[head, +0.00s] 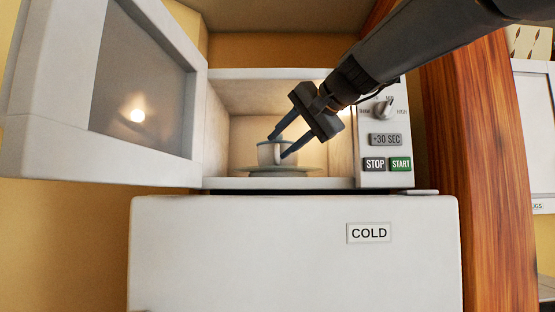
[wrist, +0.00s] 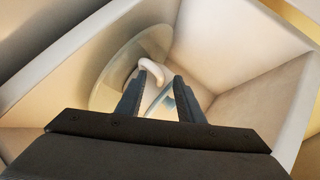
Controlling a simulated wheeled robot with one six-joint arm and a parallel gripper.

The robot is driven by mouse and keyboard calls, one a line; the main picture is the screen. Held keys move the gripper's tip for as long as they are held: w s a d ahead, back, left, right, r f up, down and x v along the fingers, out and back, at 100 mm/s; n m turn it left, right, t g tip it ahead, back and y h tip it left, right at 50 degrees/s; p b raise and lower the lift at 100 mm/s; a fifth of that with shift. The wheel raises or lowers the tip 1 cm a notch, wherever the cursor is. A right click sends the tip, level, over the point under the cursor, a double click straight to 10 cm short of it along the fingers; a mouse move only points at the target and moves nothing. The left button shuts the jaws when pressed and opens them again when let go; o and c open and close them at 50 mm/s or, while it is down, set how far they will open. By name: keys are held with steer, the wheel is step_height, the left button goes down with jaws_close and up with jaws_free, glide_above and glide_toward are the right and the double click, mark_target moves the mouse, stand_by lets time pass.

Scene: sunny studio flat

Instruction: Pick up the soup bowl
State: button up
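A small whitish bowl with a handle (head: 266,155), which looks like a cup, sits upright inside the open microwave on its round glass plate (head: 262,170). I take it for the soup bowl. My gripper (head: 278,147) reaches in from the upper right, its two dark fingers spread at the bowl's near right side. In the wrist view my gripper (wrist: 160,86) is open, and the pale curved handle (wrist: 151,67) shows at and just beyond the fingertips. The fingers and handle hide part of the bowl. I cannot tell whether a finger touches it.
The microwave door (head: 45,120) is swung wide open to the left. The cavity walls (wrist: 215,45) are close around my gripper. The control panel (head: 385,135) is right of the opening. The microwave stands on a white fridge marked COLD (head: 290,255). A wooden post (head: 480,180) stands at right.

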jaws_close()
steer(key=shift+f, duration=0.2)
stand_by(1.1)
